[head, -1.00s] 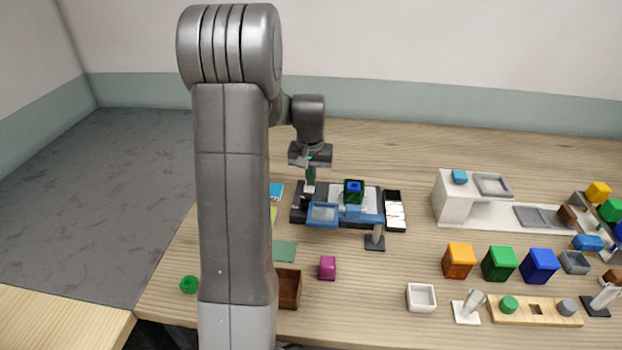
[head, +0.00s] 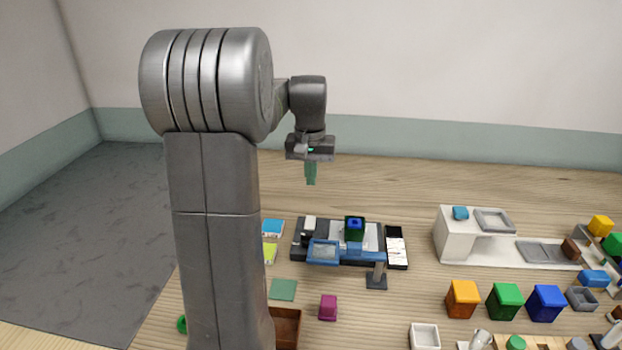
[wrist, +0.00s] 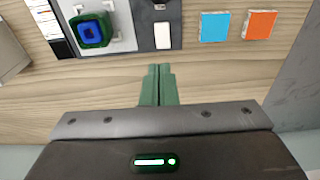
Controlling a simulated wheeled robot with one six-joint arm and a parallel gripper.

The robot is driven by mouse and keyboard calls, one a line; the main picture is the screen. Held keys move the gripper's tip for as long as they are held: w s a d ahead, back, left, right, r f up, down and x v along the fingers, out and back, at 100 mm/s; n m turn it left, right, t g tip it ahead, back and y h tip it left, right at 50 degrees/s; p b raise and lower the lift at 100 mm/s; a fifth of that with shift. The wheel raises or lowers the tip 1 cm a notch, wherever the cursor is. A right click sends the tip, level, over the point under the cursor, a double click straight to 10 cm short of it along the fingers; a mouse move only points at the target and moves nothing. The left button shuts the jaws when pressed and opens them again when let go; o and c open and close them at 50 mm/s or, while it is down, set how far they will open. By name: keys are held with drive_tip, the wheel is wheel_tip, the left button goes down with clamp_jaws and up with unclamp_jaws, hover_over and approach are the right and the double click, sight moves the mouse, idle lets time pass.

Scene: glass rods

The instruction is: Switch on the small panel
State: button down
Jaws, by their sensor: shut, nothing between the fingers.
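A small dark panel (wrist: 174,8) with a white rocker-like key (wrist: 163,36) shows at the top of the wrist view. In the head view the white key (head: 309,223) is at the left part of a dark unit. My gripper (head: 311,183) is shut and empty, pointing down in the air above and behind that unit. In the wrist view its green fingertips (wrist: 161,70) are together, apart from the key. I cannot tell whether the panel is on.
A green block with a blue centre (wrist: 91,30) sits on a pale plate right of the panel in the head view. Blue (wrist: 215,26) and orange (wrist: 260,24) tiles lie beside it. A blue-framed magnifier-like stand (head: 324,252) is in front. Table behind is clear.

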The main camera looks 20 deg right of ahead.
sight(310, 219)
drive_tip(key=shift+t, duration=0.4)
drive_tip(key=w+f, duration=0.1)
drive_tip(key=f, duration=0.3)
drive_tip(key=f+b, duration=0.1)
drive_tip(key=f, duration=0.4)
drive_tip(key=w+d+f, duration=0.1)
drive_tip(key=f, duration=0.3)
drive_tip(key=shift+w+f+b, duration=0.25)
drive_tip(key=shift+w+b, duration=0.1)
drive_tip(key=shift+a, duration=0.1)
